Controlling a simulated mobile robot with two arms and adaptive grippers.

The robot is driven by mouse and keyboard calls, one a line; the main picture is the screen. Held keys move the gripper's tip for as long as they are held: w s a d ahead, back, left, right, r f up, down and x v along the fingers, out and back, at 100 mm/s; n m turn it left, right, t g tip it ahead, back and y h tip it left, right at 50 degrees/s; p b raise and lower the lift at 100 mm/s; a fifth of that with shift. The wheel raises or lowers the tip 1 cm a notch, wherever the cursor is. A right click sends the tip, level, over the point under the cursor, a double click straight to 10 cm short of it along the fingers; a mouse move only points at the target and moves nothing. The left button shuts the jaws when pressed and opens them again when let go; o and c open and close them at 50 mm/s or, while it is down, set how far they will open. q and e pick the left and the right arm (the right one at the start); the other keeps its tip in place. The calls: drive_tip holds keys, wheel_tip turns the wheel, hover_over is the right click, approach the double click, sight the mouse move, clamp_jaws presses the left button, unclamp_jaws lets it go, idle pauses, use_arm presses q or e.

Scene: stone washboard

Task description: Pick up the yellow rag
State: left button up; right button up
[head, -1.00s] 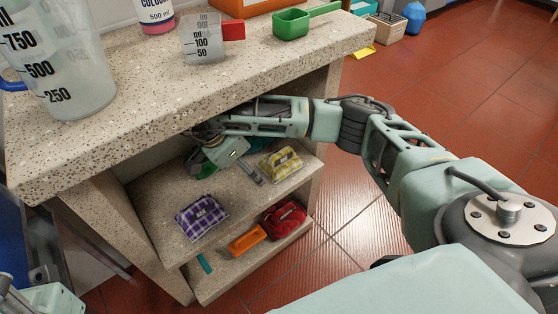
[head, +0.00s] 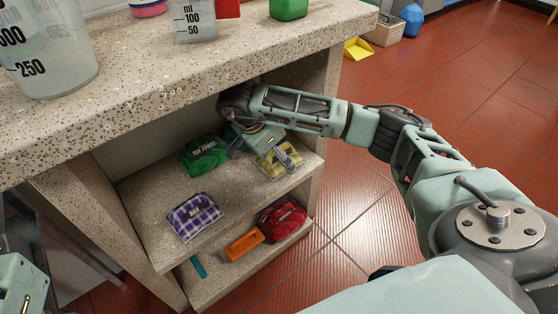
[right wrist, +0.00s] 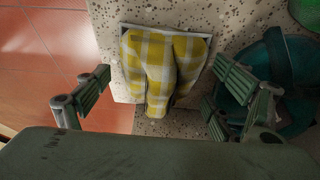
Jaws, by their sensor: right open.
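The yellow-and-white checked rag (head: 264,169) lies folded at the right end of the upper shelf under the stone counter. My right gripper (head: 262,155) is above it, open and empty, and partly covers it in the head view. In the right wrist view the rag (right wrist: 163,62) lies between the two spread fingers, with bare space on both sides. I cannot see the fingers touching it. A mint part of my left arm's end (head: 20,285) shows at the lower left edge of the head view; its fingers cannot be made out.
A green pack (head: 204,155) and a purple checked rag (head: 194,215) lie left on the upper shelf. A dark teal item (right wrist: 285,85) is close beside the right finger. Red (head: 282,217) and orange (head: 244,244) items lie below.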

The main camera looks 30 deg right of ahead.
drive_tip(key=c, duration=1.2)
drive_tip(key=shift+r, duration=0.15)
